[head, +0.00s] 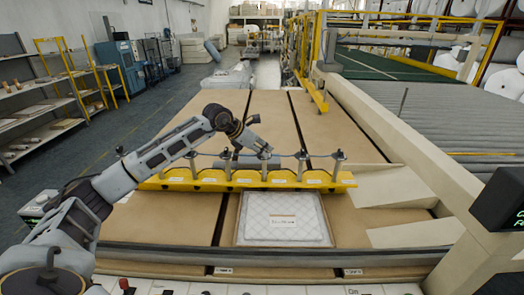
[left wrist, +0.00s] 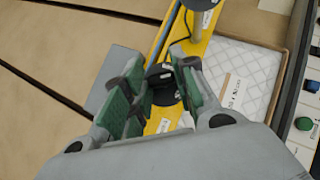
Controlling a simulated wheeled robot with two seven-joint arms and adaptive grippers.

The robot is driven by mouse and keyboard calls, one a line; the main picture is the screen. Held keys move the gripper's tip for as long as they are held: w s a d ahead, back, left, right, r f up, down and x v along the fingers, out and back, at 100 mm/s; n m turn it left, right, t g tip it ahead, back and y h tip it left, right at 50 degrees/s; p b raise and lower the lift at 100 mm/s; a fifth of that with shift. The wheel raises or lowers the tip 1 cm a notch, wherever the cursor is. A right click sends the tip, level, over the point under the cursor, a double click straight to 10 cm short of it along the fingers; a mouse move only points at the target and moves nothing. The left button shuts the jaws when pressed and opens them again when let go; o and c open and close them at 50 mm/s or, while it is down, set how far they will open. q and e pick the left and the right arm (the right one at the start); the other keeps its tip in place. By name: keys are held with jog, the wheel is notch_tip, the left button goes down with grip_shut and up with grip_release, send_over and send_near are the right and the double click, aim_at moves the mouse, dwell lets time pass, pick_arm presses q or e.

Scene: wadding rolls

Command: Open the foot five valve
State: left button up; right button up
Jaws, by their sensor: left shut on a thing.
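A yellow bar (head: 213,186) lies across the brown table and carries several upright grey feet with small labels at their bases. One foot (head: 301,168) stands to the right of my left gripper (head: 263,150). My left gripper comes down over the middle part of the bar. In the left wrist view, the green-padded fingers of my left gripper (left wrist: 160,88) are around a dark valve part (left wrist: 160,72) above the yellow bar (left wrist: 167,32). The fingers hide much of that part, and I cannot read its number. My right gripper is out of view.
A tray with a white quilted pad (head: 283,219) lies in front of the bar. A thin hose links the feet tops. A row of buttons (head: 170,290) runs along the near edge. Yellow framing (head: 311,90) stands behind right. The brown table (head: 190,115) behind the bar is mostly clear.

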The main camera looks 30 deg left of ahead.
pick_arm(q)
jog(key=shift+d+n+t+y+b, duration=0.1)
jog(key=shift+n+t+y+b, duration=0.2)
jog(key=shift+n+y+b, duration=0.8)
jog(key=shift+n+b, duration=0.05)
jog(key=shift+n, duration=0.35)
jog(key=shift+d+n+t+y+b, duration=0.15)
jog(key=shift+n+t+y+b, duration=0.15)
jog(key=shift+n+y+b, duration=0.85)
jog(key=shift+d+n+y+b, duration=0.1)
jog(key=shift+n+y+b, duration=0.35)
jog(key=shift+n, duration=0.3)
jog(key=shift+n+y+b, duration=0.7)
jog(key=shift+n+b, duration=0.05)
jog(key=shift+n, duration=0.25)
jog(key=shift+d+n+y+b, duration=0.1)
jog(key=shift+n+y+b, duration=0.25)
jog(key=shift+n, duration=0.25)
jog(key=shift+n+g+y, duration=0.45)
jog(key=shift+n+g, duration=0.05)
jog(key=shift+n, duration=0.1)
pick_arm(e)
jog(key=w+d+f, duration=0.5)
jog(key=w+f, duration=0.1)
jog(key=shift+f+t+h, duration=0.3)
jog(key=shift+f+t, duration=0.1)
